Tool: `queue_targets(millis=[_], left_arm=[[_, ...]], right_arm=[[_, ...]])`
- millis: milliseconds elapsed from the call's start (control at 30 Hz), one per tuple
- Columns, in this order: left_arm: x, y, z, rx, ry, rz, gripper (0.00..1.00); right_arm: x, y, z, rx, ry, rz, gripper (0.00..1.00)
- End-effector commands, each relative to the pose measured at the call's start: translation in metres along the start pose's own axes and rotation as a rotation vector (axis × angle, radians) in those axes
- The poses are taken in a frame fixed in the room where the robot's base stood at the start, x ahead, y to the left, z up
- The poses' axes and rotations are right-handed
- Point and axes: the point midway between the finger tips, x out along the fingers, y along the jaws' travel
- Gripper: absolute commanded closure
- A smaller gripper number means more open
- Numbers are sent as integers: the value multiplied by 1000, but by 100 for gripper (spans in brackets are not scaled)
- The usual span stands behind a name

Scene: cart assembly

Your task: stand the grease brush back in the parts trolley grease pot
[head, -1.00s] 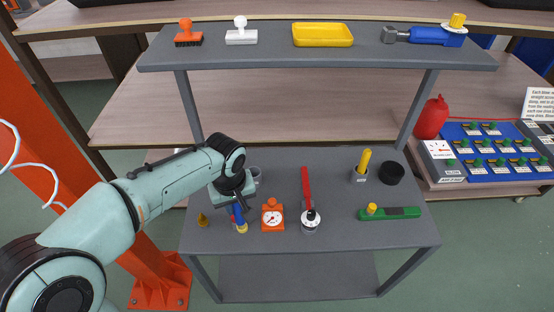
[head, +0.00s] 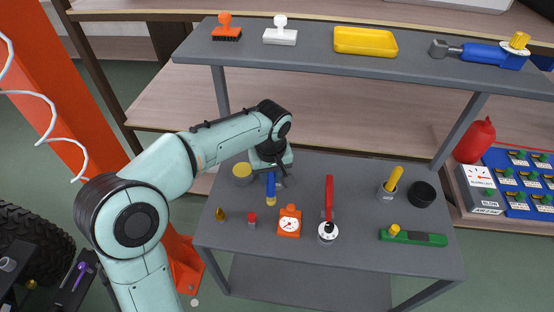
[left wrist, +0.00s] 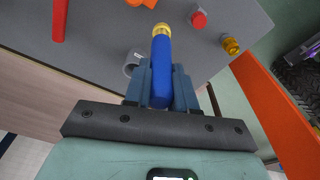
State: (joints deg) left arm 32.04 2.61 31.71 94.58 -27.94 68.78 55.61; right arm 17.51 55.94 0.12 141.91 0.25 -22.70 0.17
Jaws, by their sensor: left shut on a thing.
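My left gripper (head: 275,172) is shut on a blue-handled brush (head: 271,187) with a yellow lower end. The brush hangs yellow end down over the left part of the grey trolley (head: 350,175). In the left wrist view the blue handle (left wrist: 161,75) sits between the fingers. There a small grey open pot with a label (left wrist: 132,63) stands beside the brush, apart from its yellow end. I take it as the grease pot; in the head view my gripper seems to hide it. My right gripper is out of view.
Near the brush stand a grey yellow-topped jar (head: 242,173), a red-capped piece (head: 252,218), a brass piece (head: 221,213) and an orange gauge (head: 289,221). A red-handled tool (head: 329,205) and a grey holder with a yellow stick (head: 388,190) stand farther right. The upper shelf (head: 310,62) overhangs the back.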

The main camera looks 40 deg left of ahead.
Motion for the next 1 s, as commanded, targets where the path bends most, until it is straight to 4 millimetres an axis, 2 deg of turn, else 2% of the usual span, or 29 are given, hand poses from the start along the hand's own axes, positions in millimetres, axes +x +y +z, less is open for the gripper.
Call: queue_targets(millis=[100, 300, 533, 667, 867, 1000], left_arm=[[4, 13, -30, -2, -4, 2, 100], [7, 32, -73, 0, -3, 2, 100], [11, 46, -108, -1, -2, 2, 100], [31, 44, -105, 1, -3, -3, 100], [43, 44, -103, 0, -2, -3, 100], [63, 44, -100, 1, -4, -4, 100]], right_arm=[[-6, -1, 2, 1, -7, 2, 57], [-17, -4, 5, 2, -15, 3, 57], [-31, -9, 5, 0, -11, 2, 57], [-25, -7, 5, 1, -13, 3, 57], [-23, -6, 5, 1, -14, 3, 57], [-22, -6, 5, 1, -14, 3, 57]])
